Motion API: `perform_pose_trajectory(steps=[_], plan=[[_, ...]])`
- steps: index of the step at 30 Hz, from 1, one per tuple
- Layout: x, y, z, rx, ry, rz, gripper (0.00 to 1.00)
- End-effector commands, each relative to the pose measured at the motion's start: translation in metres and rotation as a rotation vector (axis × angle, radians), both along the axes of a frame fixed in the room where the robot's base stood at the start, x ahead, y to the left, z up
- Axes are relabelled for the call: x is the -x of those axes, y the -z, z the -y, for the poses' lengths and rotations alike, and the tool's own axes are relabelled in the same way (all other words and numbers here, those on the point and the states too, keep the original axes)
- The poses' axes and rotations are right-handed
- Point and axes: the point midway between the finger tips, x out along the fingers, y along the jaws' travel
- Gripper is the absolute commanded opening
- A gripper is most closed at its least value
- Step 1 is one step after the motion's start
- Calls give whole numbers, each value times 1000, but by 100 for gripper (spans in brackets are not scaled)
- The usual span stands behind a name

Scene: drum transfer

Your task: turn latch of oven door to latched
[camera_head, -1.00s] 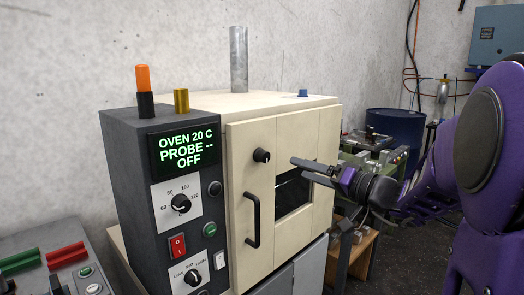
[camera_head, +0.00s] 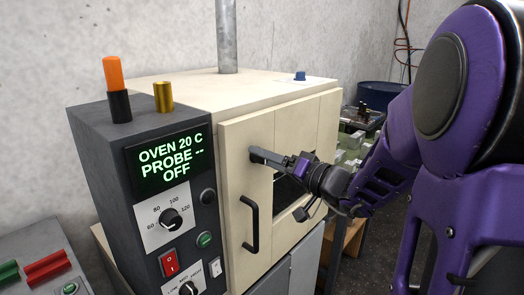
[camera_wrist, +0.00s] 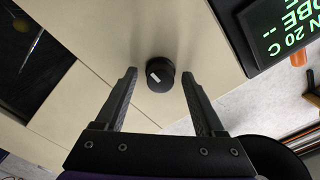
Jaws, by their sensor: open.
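The oven door (camera_head: 284,135) is cream, appears closed, and has a dark window and a black bar handle (camera_head: 250,224). The door latch (camera_wrist: 160,76) is a round black knob with a white mark, seen in the wrist view between and just beyond my fingertips. My gripper (camera_wrist: 157,75) is open, with one finger on each side of the knob and gaps showing on both sides.
The dark control panel (camera_head: 150,200) beside the door carries a green display, a dial and switches. An orange-topped post (camera_head: 113,75) and a brass cylinder (camera_head: 163,97) stand on it. A blue drum (camera_head: 377,94) stands behind at right.

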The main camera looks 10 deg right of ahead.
Motion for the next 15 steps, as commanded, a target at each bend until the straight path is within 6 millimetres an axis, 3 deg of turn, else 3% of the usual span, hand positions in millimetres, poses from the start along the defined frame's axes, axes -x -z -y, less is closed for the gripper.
perform_pose_trajectory(steps=[10, 15], plan=[[0, 0, -1, 0, 1, 0, 69], [0, 0, -1, 0, 1, 0, 39]])
